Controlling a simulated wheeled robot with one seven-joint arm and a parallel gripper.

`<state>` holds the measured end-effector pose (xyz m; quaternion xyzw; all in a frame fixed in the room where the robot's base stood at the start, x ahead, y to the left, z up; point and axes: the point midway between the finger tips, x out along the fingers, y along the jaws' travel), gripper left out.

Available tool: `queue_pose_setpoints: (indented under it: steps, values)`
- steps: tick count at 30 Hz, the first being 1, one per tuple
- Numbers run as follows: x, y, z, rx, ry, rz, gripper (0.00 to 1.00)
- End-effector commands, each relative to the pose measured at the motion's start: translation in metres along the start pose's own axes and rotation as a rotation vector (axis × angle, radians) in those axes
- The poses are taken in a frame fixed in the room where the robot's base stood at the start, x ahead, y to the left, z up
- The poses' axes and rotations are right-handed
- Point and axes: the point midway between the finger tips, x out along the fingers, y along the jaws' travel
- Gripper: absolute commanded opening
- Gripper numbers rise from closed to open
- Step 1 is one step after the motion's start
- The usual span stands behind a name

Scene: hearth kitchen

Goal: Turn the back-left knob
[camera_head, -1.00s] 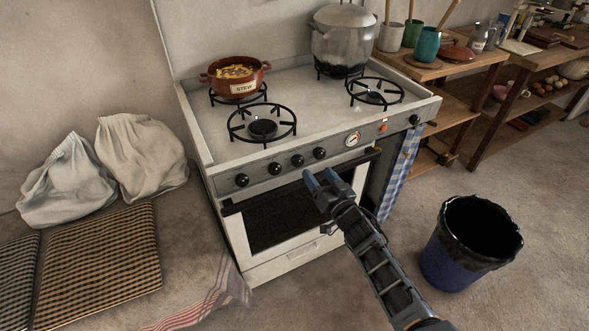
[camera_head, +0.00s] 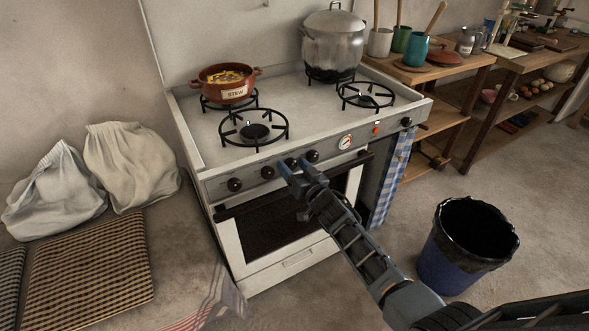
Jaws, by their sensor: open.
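A white stove (camera_head: 205,125) carries a row of black knobs on its grey front panel. From the left are a first knob (camera_head: 235,184), a second knob (camera_head: 268,172), a third knob (camera_head: 291,162) and a fourth knob (camera_head: 312,156). No marking legible here shows which burner each knob serves. The back-left burner (camera_head: 230,106) is mostly hidden under a red-brown stew pot (camera_head: 226,84).
A large metal pot (camera_head: 332,45) stands on the back-right burner. The oven door with its dark handle lies below the knobs. A checked blue towel (camera_head: 391,180) hangs at right. A blue bin (camera_head: 450,265) stands on the floor near my arm.

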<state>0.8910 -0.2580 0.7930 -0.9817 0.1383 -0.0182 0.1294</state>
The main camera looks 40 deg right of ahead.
Motion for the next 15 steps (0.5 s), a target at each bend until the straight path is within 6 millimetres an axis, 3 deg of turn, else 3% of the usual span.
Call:
queue_pose_setpoints:
  steps: [3, 15]
  values:
    - [-0.0003, 0.0001, 0.0, 0.0, 0.0, 0.0, 0.67]
    - [-0.0006, 0.0002, 0.0001, 0.0, 0.0, 0.0, 0.28]
